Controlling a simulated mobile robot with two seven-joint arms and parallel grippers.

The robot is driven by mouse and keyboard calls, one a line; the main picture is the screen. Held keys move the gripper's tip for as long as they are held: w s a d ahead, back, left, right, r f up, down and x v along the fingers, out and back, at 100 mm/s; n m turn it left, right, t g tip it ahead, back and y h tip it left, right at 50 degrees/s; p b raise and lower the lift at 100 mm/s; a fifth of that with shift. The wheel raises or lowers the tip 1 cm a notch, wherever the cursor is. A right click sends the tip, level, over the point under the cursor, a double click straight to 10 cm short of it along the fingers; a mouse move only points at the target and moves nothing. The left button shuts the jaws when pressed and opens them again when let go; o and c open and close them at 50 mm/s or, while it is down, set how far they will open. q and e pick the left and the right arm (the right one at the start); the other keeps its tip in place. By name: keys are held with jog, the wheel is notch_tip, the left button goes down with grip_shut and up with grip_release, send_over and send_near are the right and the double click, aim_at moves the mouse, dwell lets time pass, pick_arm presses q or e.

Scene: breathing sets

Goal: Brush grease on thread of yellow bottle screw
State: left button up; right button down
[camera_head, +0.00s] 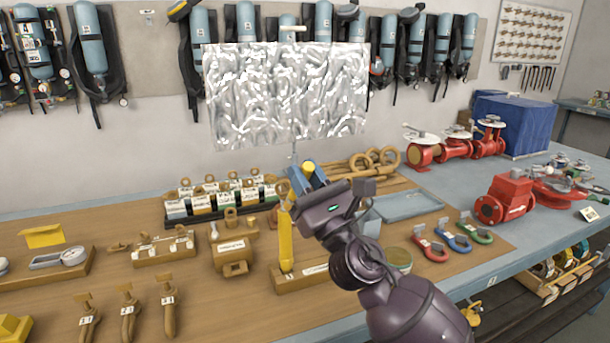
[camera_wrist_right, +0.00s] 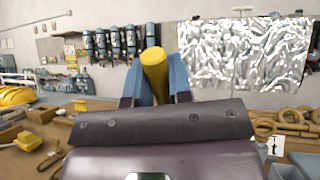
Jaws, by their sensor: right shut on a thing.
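The yellow bottle screw (camera_head: 286,238) stands upright in a wooden block (camera_head: 300,278) on the bench, with a ring at its top. My right gripper (camera_head: 306,175) is just right of the bottle screw's upper end, its blue fingers shut on a yellow round-ended rod, perhaps the brush handle. The rod (camera_wrist_right: 154,72) shows between the fingers (camera_wrist_right: 158,85) in the right wrist view. Its lower end is hidden, so I cannot tell whether bristles touch the thread. A round tin (camera_head: 398,259), perhaps the grease, is partly behind my right arm. My left gripper is not in view.
Wooden-coloured fittings (camera_head: 165,248) and a row of labelled shackles (camera_head: 225,195) lie left of the bottle screw. Red, blue and green shackles (camera_head: 450,237) and a blue tray (camera_head: 410,205) lie to the right. A crinkled silver sheet (camera_head: 285,95) hangs behind.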

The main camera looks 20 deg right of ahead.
jog(key=shift+w+a+b, duration=0.1)
jog(key=shift+w+b, duration=0.25)
jog(key=shift+w, duration=1.1)
dwell(2.3)
jog(key=shift+f, duration=0.2)
dwell(0.6)
jog(key=shift+r, duration=0.25)
dwell(2.8)
